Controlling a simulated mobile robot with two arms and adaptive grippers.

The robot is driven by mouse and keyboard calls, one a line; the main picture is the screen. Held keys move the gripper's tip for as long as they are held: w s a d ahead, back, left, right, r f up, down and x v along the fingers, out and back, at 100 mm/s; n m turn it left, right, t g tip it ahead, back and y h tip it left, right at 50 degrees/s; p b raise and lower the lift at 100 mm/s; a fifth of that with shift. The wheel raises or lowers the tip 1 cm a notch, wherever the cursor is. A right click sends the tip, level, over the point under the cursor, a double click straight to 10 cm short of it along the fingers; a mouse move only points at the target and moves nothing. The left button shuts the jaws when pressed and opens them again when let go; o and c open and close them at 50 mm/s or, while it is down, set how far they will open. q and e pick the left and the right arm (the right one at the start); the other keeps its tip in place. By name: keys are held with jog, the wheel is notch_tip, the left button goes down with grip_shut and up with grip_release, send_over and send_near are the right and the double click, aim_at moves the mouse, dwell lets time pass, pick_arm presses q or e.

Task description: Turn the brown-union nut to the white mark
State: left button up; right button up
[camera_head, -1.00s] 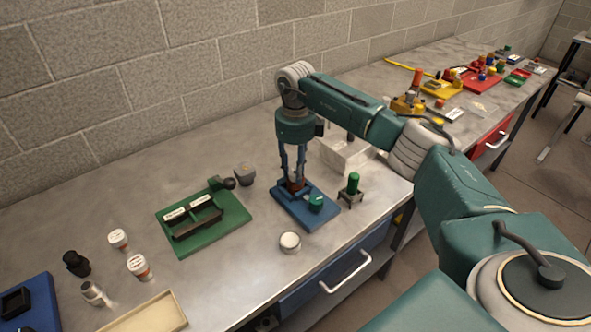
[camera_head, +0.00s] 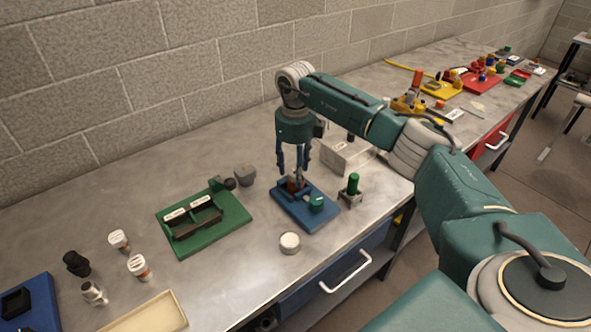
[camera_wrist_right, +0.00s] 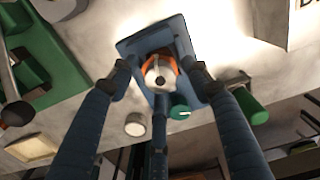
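The brown-union nut (camera_head: 295,184) stands on a blue base plate (camera_head: 318,222). In the right wrist view the nut (camera_wrist_right: 147,66) shows as an orange-brown ring around a pale centre. My right gripper (camera_head: 294,174) points straight down over it. Its fingers are spread and stand apart on both sides of the nut, with a third finger below it in the wrist view. A green cap (camera_head: 316,203) sits on the same plate, in front of the nut. I cannot make out the white mark clearly. My left gripper is not in view.
A green plate with a black holder (camera_head: 240,215) lies to the left. A green-topped part on a stand (camera_head: 353,185) is close on the right, with a pale box (camera_head: 345,158) behind. A round white tin (camera_head: 290,243) lies in front, near the table edge.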

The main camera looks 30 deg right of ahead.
jog(key=shift+r, duration=0.1)
notch_tip(320, 180, up, 12)
dwell(0.5)
jog(key=shift+f, duration=0.2)
dwell(0.3)
